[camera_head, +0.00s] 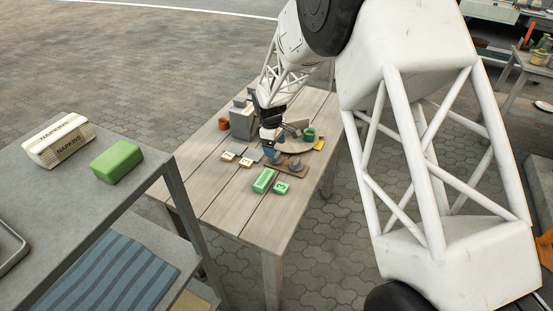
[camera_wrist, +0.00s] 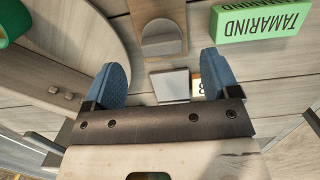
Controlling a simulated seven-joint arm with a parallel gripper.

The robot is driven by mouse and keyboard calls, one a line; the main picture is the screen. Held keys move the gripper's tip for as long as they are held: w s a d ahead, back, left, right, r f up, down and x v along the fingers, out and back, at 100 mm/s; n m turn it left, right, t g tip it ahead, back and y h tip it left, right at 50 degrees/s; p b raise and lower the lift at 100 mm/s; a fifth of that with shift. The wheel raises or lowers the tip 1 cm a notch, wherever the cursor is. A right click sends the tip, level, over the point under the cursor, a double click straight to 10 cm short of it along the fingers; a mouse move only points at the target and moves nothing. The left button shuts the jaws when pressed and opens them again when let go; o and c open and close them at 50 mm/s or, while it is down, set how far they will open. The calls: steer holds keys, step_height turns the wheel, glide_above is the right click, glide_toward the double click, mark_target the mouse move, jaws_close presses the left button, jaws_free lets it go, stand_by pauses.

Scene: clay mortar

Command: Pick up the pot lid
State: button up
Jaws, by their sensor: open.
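My gripper (camera_head: 275,153) is low over the wooden table, its blue fingers pointing down. In the wrist view my gripper (camera_wrist: 162,66) is open, with nothing held between the fingers. A grey lid-like piece with a raised grip (camera_wrist: 162,42), which looks like the pot lid, sits on a narrow wooden board (camera_wrist: 152,8) just beyond the gap between the fingertips. In the head view a similar grey piece (camera_head: 295,164) sits on the board, right of the fingers; my gripper partly covers that area. I cannot tell whether the fingers touch anything.
A green tamarind box (camera_wrist: 262,19) lies right of the lid. A grey square block (camera_wrist: 171,86) and a number card (camera_wrist: 196,88) lie between the fingers. A green cup (camera_head: 309,134) and terracotta pot (camera_head: 224,124) stand farther back.

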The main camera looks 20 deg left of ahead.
steer(key=shift+f, duration=0.1)
steer(key=shift+s+d+f, duration=0.1)
steer(key=shift+d+f, duration=0.05)
steer(key=shift+f, duration=1.1)
steer(key=shift+d+f, duration=0.15)
steer(key=shift+f, duration=1.05)
steer(key=shift+c, duration=0.3)
steer(key=c, duration=0.9)
